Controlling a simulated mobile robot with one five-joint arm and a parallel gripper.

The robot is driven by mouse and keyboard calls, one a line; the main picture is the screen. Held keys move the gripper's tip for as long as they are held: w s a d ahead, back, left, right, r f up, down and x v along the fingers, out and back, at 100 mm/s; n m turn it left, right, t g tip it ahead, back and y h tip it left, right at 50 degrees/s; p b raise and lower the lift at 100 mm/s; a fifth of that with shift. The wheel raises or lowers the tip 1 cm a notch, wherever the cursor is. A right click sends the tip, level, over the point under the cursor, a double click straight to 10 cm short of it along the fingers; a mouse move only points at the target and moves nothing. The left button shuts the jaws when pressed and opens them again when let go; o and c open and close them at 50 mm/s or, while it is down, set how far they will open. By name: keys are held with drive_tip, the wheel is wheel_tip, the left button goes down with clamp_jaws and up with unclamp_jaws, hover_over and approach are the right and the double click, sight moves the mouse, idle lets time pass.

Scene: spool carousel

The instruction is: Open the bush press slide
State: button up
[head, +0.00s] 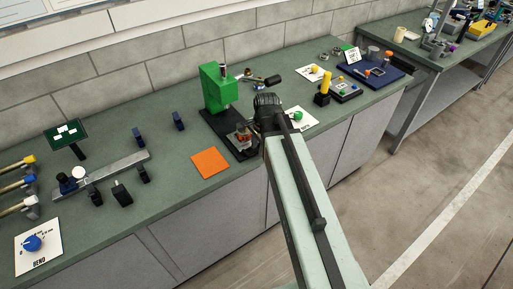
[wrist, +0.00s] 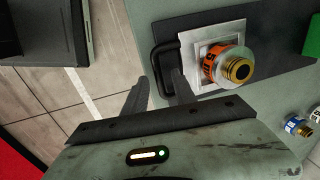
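The green bush press (head: 217,87) stands on its dark base plate on the bench, beyond the end of my arm. In the wrist view, its pale slide (wrist: 190,75) carries an orange bush with a brass centre (wrist: 226,66). A black loop handle (wrist: 157,62) sticks out from the slide's left side. My gripper (wrist: 160,80) is open, with its fingers apart. One finger is left of the handle's bar and the other reaches into the loop; contact cannot be told. In the head view my wrist (head: 265,105) hides the gripper and handle.
An orange mat (head: 210,163) lies left of the press. A yellow-topped post (head: 323,88) and a blue tray (head: 371,70) stand to the right. Small bushes (wrist: 298,125) lie near the press in the wrist view. The floor in front is clear.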

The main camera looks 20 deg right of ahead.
wheel_tip(320, 180, up, 8)
drive_tip(key=s+p, duration=0.1)
drive_tip(key=p, duration=0.6)
drive_tip(key=shift+s+d+f+p, duration=0.15)
drive_tip(key=shift+p, duration=0.2)
drive_tip(key=shift+n, duration=0.7)
drive_tip(key=a+f+b, duration=0.1)
drive_tip(key=s+a+f+b, duration=0.1)
drive_tip(key=a+f+b, duration=0.1)
drive_tip(key=f+b, duration=0.1)
drive_tip(key=shift+s+a, duration=0.25)
drive_tip(key=shift+a, duration=0.15)
drive_tip(key=s+n, duration=0.1)
drive_tip(key=n, duration=0.3)
drive_tip(key=s+n+g, duration=0.1)
drive_tip(key=s+n, duration=0.1)
drive_tip(key=n, duration=0.2)
drive_tip(key=s+a+f+n+g, duration=0.1)
drive_tip(key=s+n, duration=0.1)
drive_tip(key=n, duration=0.2)
drive_tip(key=shift+s+n+h, duration=0.2)
drive_tip(key=shift+n+h, duration=0.1)
drive_tip(key=shift+n, duration=0.1)
